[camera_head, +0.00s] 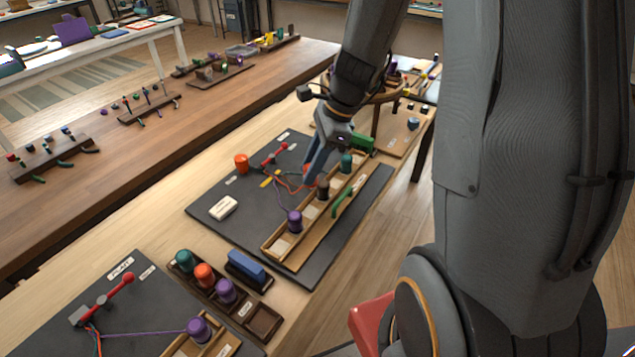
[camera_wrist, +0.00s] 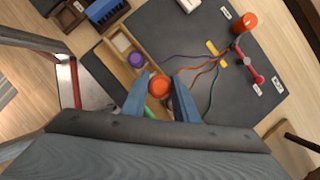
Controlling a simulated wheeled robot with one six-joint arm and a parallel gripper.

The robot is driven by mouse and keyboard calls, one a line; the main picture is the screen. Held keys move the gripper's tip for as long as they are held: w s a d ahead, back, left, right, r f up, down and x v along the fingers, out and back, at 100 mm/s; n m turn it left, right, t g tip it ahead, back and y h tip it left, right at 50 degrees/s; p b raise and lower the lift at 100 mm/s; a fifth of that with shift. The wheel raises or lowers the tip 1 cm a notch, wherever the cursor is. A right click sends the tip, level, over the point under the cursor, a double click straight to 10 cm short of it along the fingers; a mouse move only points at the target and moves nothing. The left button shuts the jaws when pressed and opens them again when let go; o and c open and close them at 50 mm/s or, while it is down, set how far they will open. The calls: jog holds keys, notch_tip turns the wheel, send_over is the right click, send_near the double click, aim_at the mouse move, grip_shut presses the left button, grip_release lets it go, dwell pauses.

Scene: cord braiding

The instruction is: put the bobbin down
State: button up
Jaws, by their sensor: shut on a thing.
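My gripper (camera_wrist: 161,92) is shut on an orange bobbin (camera_wrist: 160,85), with one blue finger on each side of it. The gripper also shows in the head view (camera_head: 311,176), low over the long wooden tray (camera_head: 268,249). I cannot tell whether the held bobbin touches the tray floor. A purple bobbin (camera_head: 294,221) sits in the tray, nearer the front end; it also shows in the wrist view (camera_wrist: 136,60). A teal bobbin (camera_head: 347,161) stands toward the far end. Coloured cords run from the red-armed fixture (camera_head: 273,156) to the tray.
A rack with several bobbins (camera_head: 204,275) and a blue brush-like block (camera_head: 246,266) lie in front. A green bar (camera_head: 342,203) lies along the tray's right side.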

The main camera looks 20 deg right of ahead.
jog(key=w+d+m+t+h+b, duration=0.2)
jog(key=w+d+m+b, duration=0.2)
jog(key=w+d+m, duration=0.4)
jog(key=shift+t, duration=0.4)
jog(key=f, duration=0.3)
jog(key=d+f, duration=0.1)
jog(key=f, duration=0.2)
jog(key=s+d+f, duration=0.1)
jog(key=f, duration=0.2)
jog(key=shift+b, duration=0.35)
jog(key=shift+f, duration=0.15)
jog(key=shift+f+b, duration=0.25)
jog(key=shift+b, duration=0.05)
jog(key=o, duration=1.1)
jog(key=shift+c, duration=0.2)
jog(key=shift+r, duration=0.1)
